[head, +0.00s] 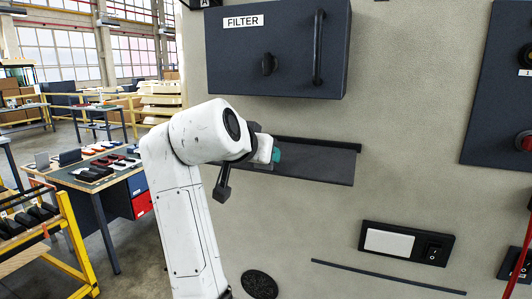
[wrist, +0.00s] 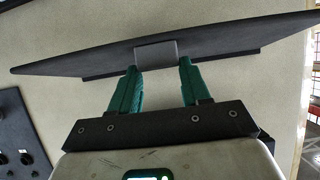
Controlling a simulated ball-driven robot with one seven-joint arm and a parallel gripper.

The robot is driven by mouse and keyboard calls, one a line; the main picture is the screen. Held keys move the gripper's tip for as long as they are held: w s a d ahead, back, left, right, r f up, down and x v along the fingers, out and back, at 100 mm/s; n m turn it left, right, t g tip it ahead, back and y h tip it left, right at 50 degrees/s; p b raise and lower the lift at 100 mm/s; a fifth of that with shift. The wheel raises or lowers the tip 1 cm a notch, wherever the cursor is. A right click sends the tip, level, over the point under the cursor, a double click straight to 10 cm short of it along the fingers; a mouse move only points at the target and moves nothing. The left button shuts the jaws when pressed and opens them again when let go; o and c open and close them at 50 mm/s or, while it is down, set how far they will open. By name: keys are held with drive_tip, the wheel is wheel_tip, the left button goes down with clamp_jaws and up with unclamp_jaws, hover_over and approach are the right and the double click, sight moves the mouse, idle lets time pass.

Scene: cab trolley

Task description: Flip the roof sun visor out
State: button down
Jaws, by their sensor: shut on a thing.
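The sun visor is a dark, thin, long panel (head: 325,165) on the beige wall, under the filter box in the head view. In the wrist view the visor (wrist: 230,40) spans the top of the picture, with a grey tab (wrist: 156,52) at its middle. My gripper (head: 275,154) is at the visor's left part in the head view, and my arm hides some of it. In the wrist view the teal fingers of my gripper (wrist: 157,66) are on either side of the tab, shut on it.
A dark box labelled FILTER (head: 280,50) with a knob and handle juts out just above the visor. A switch panel (head: 405,243) is lower right, and a red cable (head: 523,255) hangs at the right edge. A workbench (head: 95,165) stands at left.

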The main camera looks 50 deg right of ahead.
drive_tip(key=shift+w+d+r+y+p, duration=0.1)
drive_tip(key=shift+d+r+y+p, duration=0.1)
drive_tip(key=shift+r+y+p, duration=0.1)
drive_tip(key=c, duration=0.5)
unclamp_jaws()
drive_tip(key=shift+d, duration=0.1)
drive_tip(key=shift+f, duration=0.1)
drive_tip(key=b+v, duration=0.3)
drive_tip(key=v, duration=0.8)
drive_tip(key=shift+w, duration=0.15)
